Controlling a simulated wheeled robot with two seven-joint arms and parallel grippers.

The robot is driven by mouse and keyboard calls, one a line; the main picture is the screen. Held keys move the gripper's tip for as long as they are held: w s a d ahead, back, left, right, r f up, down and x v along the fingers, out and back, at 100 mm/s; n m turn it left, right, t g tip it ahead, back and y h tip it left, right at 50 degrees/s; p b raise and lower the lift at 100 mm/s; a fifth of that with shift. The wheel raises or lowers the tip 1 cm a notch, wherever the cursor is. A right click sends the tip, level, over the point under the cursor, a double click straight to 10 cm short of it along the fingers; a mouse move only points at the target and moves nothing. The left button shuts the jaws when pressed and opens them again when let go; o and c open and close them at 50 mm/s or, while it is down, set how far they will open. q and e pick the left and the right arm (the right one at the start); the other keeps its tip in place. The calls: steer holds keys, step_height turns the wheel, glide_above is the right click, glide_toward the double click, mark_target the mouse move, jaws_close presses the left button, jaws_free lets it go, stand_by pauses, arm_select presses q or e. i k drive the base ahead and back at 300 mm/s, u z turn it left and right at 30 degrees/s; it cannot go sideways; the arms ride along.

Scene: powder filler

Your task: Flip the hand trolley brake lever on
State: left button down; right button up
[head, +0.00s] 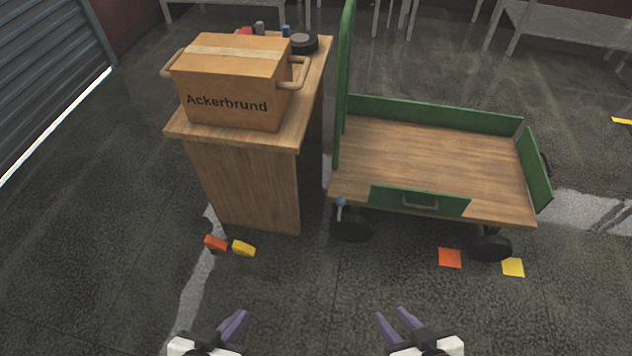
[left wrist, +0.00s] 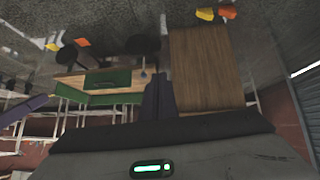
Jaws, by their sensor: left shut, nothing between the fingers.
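The hand trolley (head: 435,160) has a wooden deck and green side panels and stands at the right in the head view. Its brake lever (head: 341,205), a short stick with a blue knob, is by the near left wheel; it also shows small in the left wrist view (left wrist: 143,75). I cannot tell its exact setting. My left gripper (head: 238,318) is shut and empty, low in the head view, well short of the lever and left of it. My right gripper (head: 393,316) is open and empty, also short of the lever and right of it.
A wooden cabinet (head: 245,185) stands left of the trolley with a cardboard box (head: 233,85) on top. Orange and yellow blocks (head: 228,244) lie on the floor before it. Orange and yellow squares (head: 450,258) lie by the trolley's right wheel. Floor between is clear.

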mark_target(341, 200)
steer(key=u, duration=0.2)
steer(key=i, duration=0.7)
steer(key=z, duration=0.65)
steer(key=i, duration=0.35)
steer(key=z, duration=0.45)
